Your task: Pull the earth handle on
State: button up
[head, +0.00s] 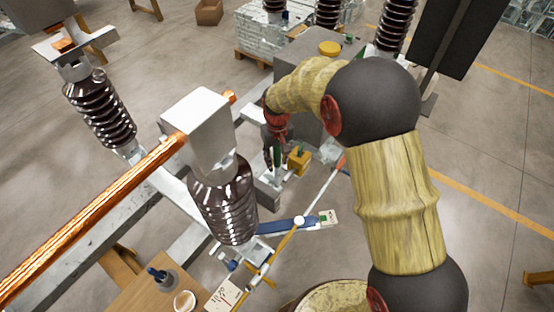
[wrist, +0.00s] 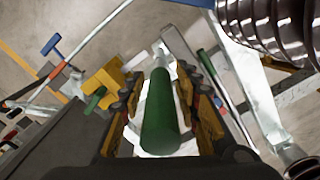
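A green handle (wrist: 160,118), which I take for the earth handle, stands lengthwise between the fingers of my gripper (wrist: 163,78) in the wrist view. Its near end points at the camera and its far end meets pale metal. Bright gaps show between the handle and the yellow and black fingers on both sides, so the gripper looks open around it. In the head view my gripper (head: 276,155) reaches down beside the grey cabinet, and a bit of the green handle (head: 277,152) shows between its dark fingers. The handle's lower mount is hard to make out.
A yellow block (head: 299,161) with a green piece is close to the right of my gripper. A blue lever (head: 287,226) and a brown insulator (head: 229,205) are nearer. A grey cabinet (head: 310,110) stands behind. A copper bar (head: 95,215) crosses at left. Open floor lies right.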

grip_shut()
dwell(0.6)
